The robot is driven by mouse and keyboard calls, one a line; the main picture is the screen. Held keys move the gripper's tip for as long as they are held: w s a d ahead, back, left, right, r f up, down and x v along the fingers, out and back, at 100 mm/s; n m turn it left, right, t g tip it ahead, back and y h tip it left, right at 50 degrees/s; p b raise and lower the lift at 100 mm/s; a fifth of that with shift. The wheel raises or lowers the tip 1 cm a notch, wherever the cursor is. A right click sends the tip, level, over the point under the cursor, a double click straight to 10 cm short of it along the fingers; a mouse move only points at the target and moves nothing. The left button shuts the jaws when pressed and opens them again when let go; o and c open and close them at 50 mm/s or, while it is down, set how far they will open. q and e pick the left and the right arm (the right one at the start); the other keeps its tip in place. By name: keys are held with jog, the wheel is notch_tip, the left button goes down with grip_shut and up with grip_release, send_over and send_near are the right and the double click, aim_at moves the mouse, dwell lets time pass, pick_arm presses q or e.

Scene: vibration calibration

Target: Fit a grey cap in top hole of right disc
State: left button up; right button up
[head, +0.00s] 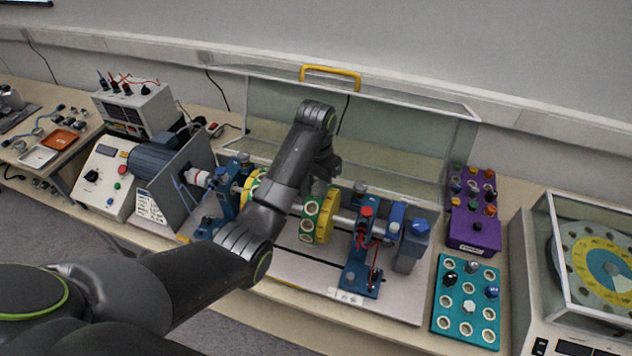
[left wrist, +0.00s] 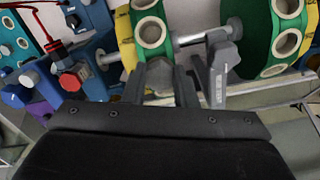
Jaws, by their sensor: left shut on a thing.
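The right disc (head: 327,222) has a yellow face and a green rim with white-ringed holes. It sits on the shaft and also shows in the left wrist view (left wrist: 128,45). My left gripper (head: 332,172) is above this disc, close to its top. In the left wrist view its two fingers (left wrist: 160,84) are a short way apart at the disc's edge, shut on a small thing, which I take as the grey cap. My right gripper is not in view.
A teal tray (head: 440,318) with holes and a few caps stands at the right, below a purple box (head: 474,232). A blue bearing stand (head: 362,278) is right of the disc. The left disc (left wrist: 287,45) is partly behind my arm. A clear guard with a yellow handle (head: 331,72) stands behind.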

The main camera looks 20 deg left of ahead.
pick_arm(q)
jog(key=shift+f, duration=0.25)
jog(key=o, duration=1)
